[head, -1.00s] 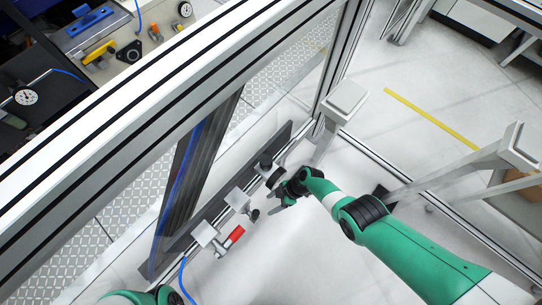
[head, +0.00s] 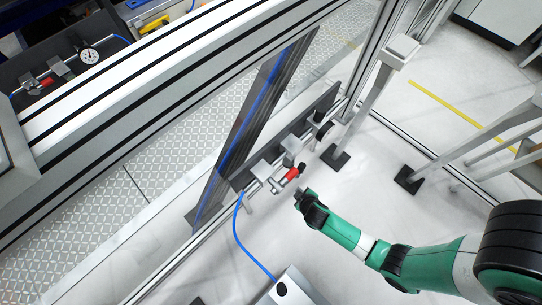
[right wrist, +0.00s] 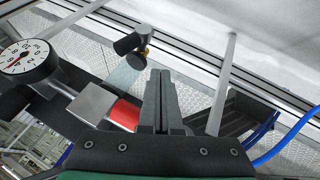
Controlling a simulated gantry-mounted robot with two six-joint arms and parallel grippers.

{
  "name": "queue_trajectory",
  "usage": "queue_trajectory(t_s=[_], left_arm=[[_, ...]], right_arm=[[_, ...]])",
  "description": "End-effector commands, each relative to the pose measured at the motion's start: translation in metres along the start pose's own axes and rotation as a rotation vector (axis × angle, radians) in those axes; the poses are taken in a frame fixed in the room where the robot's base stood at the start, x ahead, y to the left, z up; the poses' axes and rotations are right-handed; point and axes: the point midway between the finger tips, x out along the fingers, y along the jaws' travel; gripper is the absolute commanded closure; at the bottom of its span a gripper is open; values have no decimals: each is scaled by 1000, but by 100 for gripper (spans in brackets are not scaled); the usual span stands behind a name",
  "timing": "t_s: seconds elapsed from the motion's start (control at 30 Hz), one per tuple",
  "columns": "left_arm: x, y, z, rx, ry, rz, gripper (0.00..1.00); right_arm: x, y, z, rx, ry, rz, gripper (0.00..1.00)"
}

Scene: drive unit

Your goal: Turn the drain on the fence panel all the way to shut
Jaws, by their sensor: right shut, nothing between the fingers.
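A red handle (head: 292,174) sits on metal fittings along the dark rail (head: 330,100) low on the fence panel. I cannot tell for certain which of these is the drain. My right gripper (head: 300,198) is shut and empty, just below the red handle in the head view. In the right wrist view its fingers (right wrist: 160,90) stand just right of the red part (right wrist: 124,113); whether they touch cannot be told. My left gripper is out of view.
A round gauge (right wrist: 25,58) is left of the fingers in the right wrist view. A blue hose (head: 243,245) runs from the rail to a metal box (head: 290,288) on the floor. A fence post (head: 372,95) stands right of the rail. Floor around my right arm is clear.

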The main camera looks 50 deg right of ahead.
Motion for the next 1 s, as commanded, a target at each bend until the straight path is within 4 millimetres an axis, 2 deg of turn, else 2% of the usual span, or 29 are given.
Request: queue_trajectory(t_s=[0.13,0.27,0.73,0.83,1.0], left_arm=[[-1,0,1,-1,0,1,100],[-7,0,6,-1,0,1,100],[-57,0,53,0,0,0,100],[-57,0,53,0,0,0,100],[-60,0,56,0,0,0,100]], right_arm=[[0,3,0,12,7,10,100],[11,1,0,13,6,9,100],[109,0,1,14,5,8,100],[114,19,1,17,4,11,100],[122,32,2,14,4,8,100]])
